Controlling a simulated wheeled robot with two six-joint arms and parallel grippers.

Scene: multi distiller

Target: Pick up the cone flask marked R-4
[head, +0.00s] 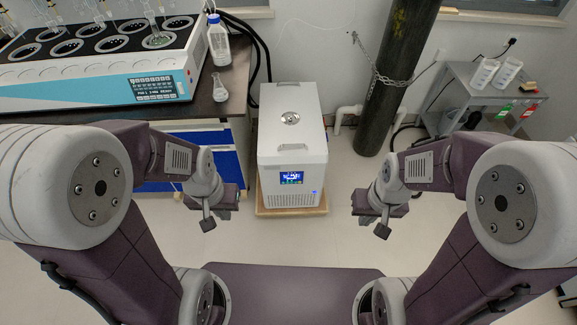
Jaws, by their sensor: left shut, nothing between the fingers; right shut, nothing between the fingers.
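A small clear cone flask (220,90) stands upright on the dark bench top, near its right edge. Any marking on it is too small to read, so I cannot tell if it is R-4. Another clear glass vessel (157,39) sits in a front well of the distiller (100,80). My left gripper (208,223) is shut and empty, in front of and below the bench edge, well apart from the flask. My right gripper (382,230) is shut and empty, over the floor to the right.
A white chiller (292,150) stands on the floor between my arms. A dark gas cylinder (398,70) and a grey side table (462,88) are at the right. Blue cabinet doors (215,147) are under the bench.

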